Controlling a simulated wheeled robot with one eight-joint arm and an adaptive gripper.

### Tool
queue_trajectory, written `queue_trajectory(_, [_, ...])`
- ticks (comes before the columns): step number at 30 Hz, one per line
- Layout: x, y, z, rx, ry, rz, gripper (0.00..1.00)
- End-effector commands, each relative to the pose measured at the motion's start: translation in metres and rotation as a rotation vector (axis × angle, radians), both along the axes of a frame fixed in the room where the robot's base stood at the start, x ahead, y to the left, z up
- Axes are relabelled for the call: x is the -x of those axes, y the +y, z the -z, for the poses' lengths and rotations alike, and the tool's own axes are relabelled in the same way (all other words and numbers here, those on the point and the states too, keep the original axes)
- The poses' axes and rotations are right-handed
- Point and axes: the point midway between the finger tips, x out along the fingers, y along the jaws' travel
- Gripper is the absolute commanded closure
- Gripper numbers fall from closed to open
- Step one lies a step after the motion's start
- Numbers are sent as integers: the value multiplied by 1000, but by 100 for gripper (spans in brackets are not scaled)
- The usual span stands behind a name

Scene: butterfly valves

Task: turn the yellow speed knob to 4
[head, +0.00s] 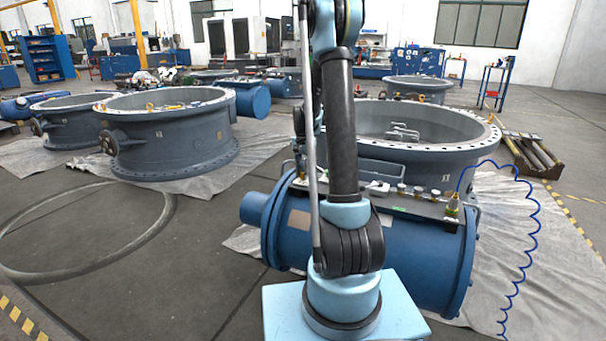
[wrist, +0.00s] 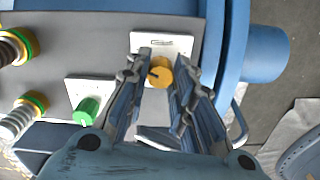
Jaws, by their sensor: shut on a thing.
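The yellow speed knob (wrist: 160,73) sits on a white plate (wrist: 178,43) in the wrist view. A dark mark shows on the left part of its face. Numbers on the plate are not readable. My gripper (wrist: 161,76) has one finger on each side of the knob and is shut on it. The fingers hide the knob's sides and part of the plate. In the head view my arm stands in front of the panel, and the yellow knob and my gripper cannot be made out there.
A green knob (wrist: 87,108) on its own white plate is left of my gripper. Brass fittings (wrist: 30,105) stand farther left on the grey panel (wrist: 95,45). The panel sits on a blue cylinder (head: 420,255). A blue coiled hose (head: 530,230) hangs at the right.

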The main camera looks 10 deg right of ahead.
Motion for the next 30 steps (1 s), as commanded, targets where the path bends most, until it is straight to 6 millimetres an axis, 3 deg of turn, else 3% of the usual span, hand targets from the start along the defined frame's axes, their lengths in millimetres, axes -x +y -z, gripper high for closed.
queue_trajectory(30, [-3, 1, -1, -3, -5, -834, 100])
